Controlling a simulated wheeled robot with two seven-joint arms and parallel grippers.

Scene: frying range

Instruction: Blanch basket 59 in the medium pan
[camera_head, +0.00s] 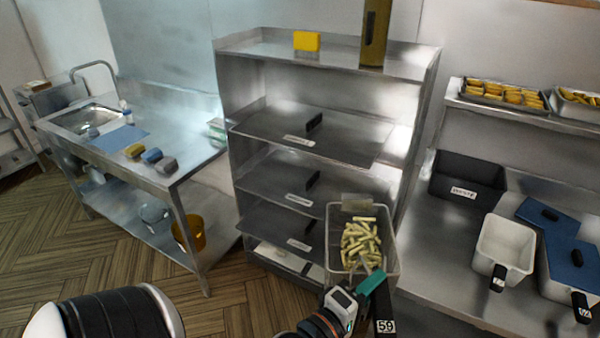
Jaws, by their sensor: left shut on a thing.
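The basket 59 (393,262) is a clear, see-through tub of pale cut fries, with the number 59 on a black tag (385,326) at its near end. My left gripper (368,290) is shut on its near end, by the handle, and holds it in front of the steel rack. The fingertips are partly hidden. My right gripper is not in view. I cannot tell which vessel is the medium pan; the small labels are unreadable.
The steel rack (235,125) has several labelled levels with black handles. On the right counter are a dark bin (467,180), a white basket (505,248) and blue-covered containers (572,262). Food trays (503,95) sit above. A sink table (165,180) stands left. The wooden floor between is clear.

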